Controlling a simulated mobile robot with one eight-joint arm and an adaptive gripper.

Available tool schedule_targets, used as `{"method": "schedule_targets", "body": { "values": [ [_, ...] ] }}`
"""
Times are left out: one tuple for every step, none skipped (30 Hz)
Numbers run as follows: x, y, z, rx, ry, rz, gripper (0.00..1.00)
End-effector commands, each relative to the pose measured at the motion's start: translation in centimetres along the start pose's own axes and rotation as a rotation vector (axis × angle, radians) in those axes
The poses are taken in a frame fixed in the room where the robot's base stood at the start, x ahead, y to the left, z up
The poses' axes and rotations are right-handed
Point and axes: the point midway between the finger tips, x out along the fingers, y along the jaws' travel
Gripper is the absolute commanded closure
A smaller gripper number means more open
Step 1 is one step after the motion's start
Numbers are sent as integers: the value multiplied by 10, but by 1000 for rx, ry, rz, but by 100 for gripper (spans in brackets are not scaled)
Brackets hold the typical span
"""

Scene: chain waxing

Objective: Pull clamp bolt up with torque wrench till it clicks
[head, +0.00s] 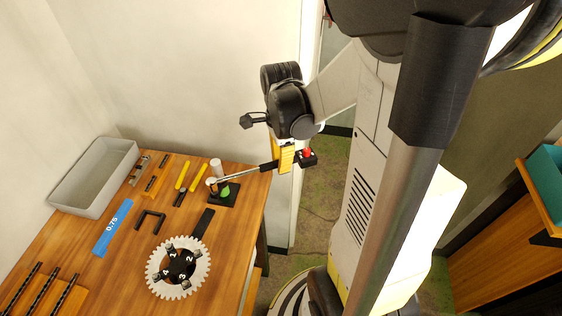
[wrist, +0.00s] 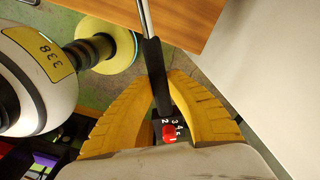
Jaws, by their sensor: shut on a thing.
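My gripper (head: 287,158) has its yellow fingers shut on the black handle of the torque wrench (head: 240,173), just off the right edge of the table. The wrench's silver shaft runs left over the table. Its far end is by a small stand with a green part (head: 225,190) on a black base. I cannot tell whether that end is seated on a bolt, and I cannot single out the clamp bolt. In the wrist view, the wrench (wrist: 153,55) passes between the fingertips of my gripper (wrist: 161,82). A red knob and a numbered dial show at its near end.
A white toothed ring (head: 155,283) with a numbered black centre lies on the wooden table (head: 105,275). A grey bin (head: 68,184), a blue strip marked 0.75 (head: 113,228), yellow-handled tools (head: 183,175) and a black bracket (head: 150,215) lie left. A wall stands behind the table.

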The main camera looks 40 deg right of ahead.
Motion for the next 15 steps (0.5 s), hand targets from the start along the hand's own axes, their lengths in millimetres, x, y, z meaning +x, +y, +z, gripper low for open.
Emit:
{"method": "schedule_targets", "body": {
  "values": [
    [2, 0, 0, 0, 0, 0, 100],
    [3, 0, 0, 0, 0, 0, 100],
    [4, 0, 0, 0, 0, 0, 100],
    [4, 0, 0, 0, 0, 0, 100],
    [5, 0, 0, 0, 0, 0, 100],
    [6, 0, 0, 0, 0, 0, 100],
    [6, 0, 0, 0, 0, 0, 100],
    [7, 0, 0, 0, 0, 0, 100],
    [8, 0, 0, 0, 0, 0, 100],
    [8, 0, 0, 0, 0, 0, 100],
    [9, 0, 0, 0, 0, 0, 100],
    [10, 0, 0, 0, 0, 0, 100],
    [11, 0, 0, 0, 0, 0, 100],
    [11, 0, 0, 0, 0, 0, 100],
    [12, 0, 0, 0, 0, 0, 100]
  ]
}}
